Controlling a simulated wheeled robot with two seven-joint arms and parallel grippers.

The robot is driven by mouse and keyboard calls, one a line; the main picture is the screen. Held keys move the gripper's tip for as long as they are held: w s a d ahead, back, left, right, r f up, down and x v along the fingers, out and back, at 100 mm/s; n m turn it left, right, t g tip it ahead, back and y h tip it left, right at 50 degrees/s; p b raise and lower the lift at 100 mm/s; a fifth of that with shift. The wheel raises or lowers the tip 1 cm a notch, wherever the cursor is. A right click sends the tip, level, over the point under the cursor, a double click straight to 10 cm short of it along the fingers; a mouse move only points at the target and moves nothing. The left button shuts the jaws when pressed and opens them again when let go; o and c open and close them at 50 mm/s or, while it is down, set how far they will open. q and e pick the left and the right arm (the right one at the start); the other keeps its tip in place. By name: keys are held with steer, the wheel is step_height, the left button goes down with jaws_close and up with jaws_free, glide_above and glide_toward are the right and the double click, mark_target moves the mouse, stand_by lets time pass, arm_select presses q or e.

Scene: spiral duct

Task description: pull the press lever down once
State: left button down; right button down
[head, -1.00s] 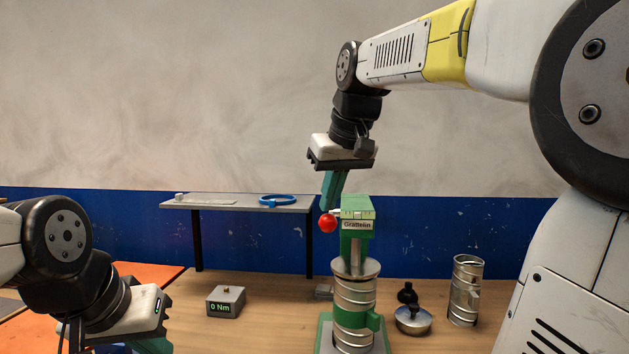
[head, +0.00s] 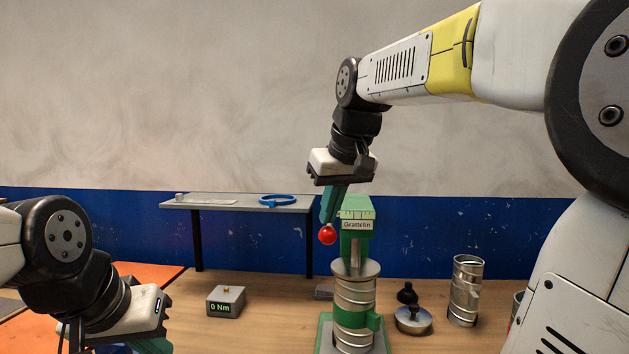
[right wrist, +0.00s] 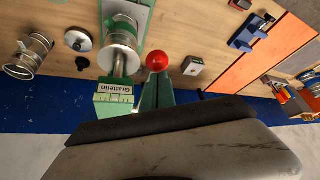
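The press (head: 357,221) is green, with a "Grattelin" label on its head, and stands over a silver spiral duct piece (head: 354,300) with a green band. Its lever ends in a red ball (head: 327,235) at the left of the head. My right gripper (head: 329,222) points down with its green fingers together, the tips at the top of the ball. In the right wrist view the red ball (right wrist: 157,61) sits just beyond the fingertips; the lever's arm is mostly hidden. My left gripper (head: 130,345) is low at the left, its fingers cut off by the frame edge.
A grey box reading "0 Nm" (head: 226,301) is left of the press. A lidded silver part (head: 413,319) and a silver duct fitting (head: 466,290) stand at the right. Wood between box and press is mostly bare.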

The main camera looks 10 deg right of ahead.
mark_target(330, 228)
steer(key=shift+f, duration=0.55)
steer(key=shift+f, duration=0.75)
steer(key=shift+f, duration=0.75)
